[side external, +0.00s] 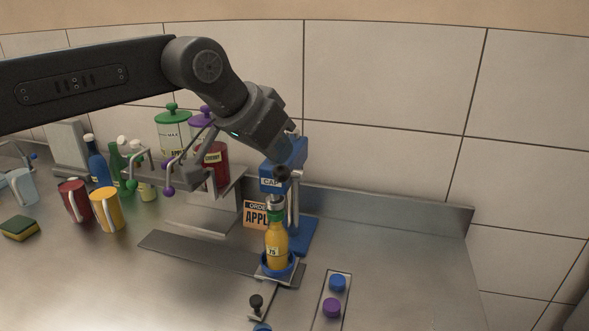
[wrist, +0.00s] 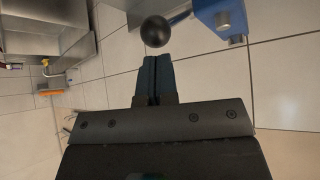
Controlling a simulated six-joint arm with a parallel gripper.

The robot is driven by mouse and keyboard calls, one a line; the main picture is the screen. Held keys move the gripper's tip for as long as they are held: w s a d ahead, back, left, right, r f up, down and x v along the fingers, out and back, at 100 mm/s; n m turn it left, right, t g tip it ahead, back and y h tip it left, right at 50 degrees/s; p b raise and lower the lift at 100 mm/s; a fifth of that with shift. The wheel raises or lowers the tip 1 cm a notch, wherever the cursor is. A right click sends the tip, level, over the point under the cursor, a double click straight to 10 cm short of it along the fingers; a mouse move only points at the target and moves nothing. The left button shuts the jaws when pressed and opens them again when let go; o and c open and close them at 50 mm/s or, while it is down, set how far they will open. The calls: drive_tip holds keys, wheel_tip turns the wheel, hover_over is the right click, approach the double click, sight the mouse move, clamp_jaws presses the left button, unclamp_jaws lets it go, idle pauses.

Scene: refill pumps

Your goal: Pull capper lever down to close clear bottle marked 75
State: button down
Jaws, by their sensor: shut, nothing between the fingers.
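The clear bottle marked 75 (side external: 276,250) holds orange-yellow liquid and stands upright in the blue seat at the foot of the blue capper (side external: 280,178). Something green sits at its neck, just under the capper's metal head (side external: 275,202). In the wrist view the knob (wrist: 155,31) is just beyond my fingertips, with a blue rod running to the capper (wrist: 220,14). My gripper (wrist: 157,62) is shut and empty; whether it touches the knob I cannot tell. Its fingertips are hard to make out from the side.
An orange order card reading APPL (side external: 256,215) stands left of the bottle. A tray with a blue cap (side external: 337,283) and a purple cap (side external: 332,308) lies right. Pump jars (side external: 173,130), a red mug (side external: 74,200) and a yellow mug (side external: 107,209) stand left. The right counter is clear.

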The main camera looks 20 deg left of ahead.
sight(278, 179)
drive_tip(key=shift+f, duration=0.3)
drive_tip(key=shift+f, duration=0.1)
drive_tip(key=shift+s+f, duration=0.35)
drive_tip(key=shift+f, duration=0.45)
drive_tip(key=shift+s+f, duration=0.25)
drive_tip(key=shift+f, duration=0.8)
drive_tip(key=shift+s+f, duration=0.1)
drive_tip(key=shift+f, duration=0.8)
